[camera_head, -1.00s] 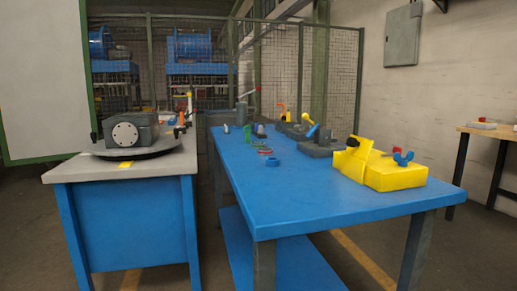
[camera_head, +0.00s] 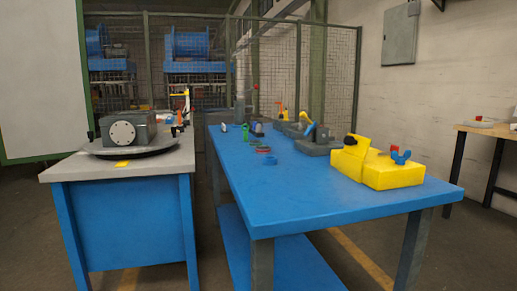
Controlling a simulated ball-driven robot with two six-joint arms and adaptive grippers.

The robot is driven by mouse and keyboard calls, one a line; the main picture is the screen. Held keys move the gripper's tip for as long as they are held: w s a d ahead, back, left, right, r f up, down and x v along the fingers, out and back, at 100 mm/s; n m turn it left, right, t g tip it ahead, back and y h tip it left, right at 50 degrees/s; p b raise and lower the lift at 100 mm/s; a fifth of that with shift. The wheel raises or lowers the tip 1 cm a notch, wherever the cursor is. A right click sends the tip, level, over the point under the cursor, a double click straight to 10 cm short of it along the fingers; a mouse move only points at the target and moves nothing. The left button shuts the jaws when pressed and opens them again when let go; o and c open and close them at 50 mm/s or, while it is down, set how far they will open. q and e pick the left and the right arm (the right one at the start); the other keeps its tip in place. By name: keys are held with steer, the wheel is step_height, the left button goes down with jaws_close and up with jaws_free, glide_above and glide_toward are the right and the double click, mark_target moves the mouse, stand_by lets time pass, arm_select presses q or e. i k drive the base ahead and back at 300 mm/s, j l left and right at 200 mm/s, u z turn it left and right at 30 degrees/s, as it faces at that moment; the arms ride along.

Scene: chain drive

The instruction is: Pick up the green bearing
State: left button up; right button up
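Small ring-shaped parts lie near the left edge of the blue workbench (camera_head: 300,200). A small green ring (camera_head: 254,145), which looks like the green bearing, lies at the far end of this row, too small to see clearly. A red ring (camera_head: 263,150) is just nearer, and a blue ring (camera_head: 270,161) is nearest. A separate green upright part (camera_head: 246,130) stands farther back. Neither of my grippers is in view.
A yellow fixture (camera_head: 393,172) with a blue wing-shaped knob stands on the bench's right side. Grey clamps (camera_head: 317,146) stand behind it. A grey-topped table (camera_head: 70,169) at left holds a grey housing (camera_head: 122,131) on a dark disc. A floor gap separates the tables.

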mark_target(253, 143)
steer(key=i+j, duration=0.4)
steer(key=j, duration=0.15)
steer(key=i+j+z, duration=0.1)
steer(key=i+j, duration=0.3)
steer(key=j, duration=0.1)
